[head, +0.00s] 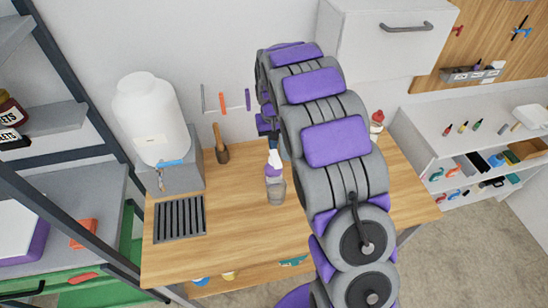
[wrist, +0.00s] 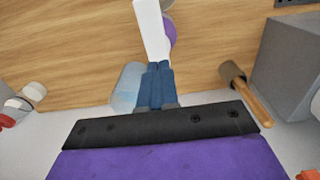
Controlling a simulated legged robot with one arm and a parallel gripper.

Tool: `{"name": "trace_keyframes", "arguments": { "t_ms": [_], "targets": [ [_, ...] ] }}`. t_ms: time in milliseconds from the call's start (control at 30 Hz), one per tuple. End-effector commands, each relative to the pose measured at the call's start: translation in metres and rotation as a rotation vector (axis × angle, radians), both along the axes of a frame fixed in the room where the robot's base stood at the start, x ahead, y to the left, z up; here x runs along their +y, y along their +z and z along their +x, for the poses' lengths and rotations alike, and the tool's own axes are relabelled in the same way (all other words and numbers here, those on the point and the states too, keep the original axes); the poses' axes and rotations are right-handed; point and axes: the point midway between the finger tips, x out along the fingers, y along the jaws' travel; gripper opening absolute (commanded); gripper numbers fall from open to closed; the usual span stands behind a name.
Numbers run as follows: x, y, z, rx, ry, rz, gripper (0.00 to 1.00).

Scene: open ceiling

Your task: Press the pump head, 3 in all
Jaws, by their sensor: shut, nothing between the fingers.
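The pump bottle stands on the wooden table in the head view, with a grey lower part (head: 276,190), a purple part above it and a white pump head (head: 275,158) on top. In the wrist view the white pump head (wrist: 152,28) runs from the top edge down to my fingertips, with a purple part (wrist: 169,34) beside it. My gripper (wrist: 154,68) is shut, its blue fingers side by side with nothing between them. Its tips overlap the near end of the pump head; I cannot tell whether they touch. In the head view my arm partly hides the gripper.
A wooden-handled mallet (head: 221,150) stands left of the bottle. A dark slatted grate (head: 180,218) and a grey block with a large white jug (head: 148,115) are further left. A red-and-white item (head: 377,121) is right of my arm. The table front (head: 240,245) is clear.

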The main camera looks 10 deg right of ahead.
Motion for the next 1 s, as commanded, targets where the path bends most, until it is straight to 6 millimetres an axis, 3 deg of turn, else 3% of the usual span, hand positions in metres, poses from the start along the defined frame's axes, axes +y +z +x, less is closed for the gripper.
{"name": "trace_keyframes", "arguments": {
  "t_ms": [1000],
  "targets": [
    [0.0, -0.03, 0.0, 0.001, 0.0, 0.0, 0.0]
  ]
}}
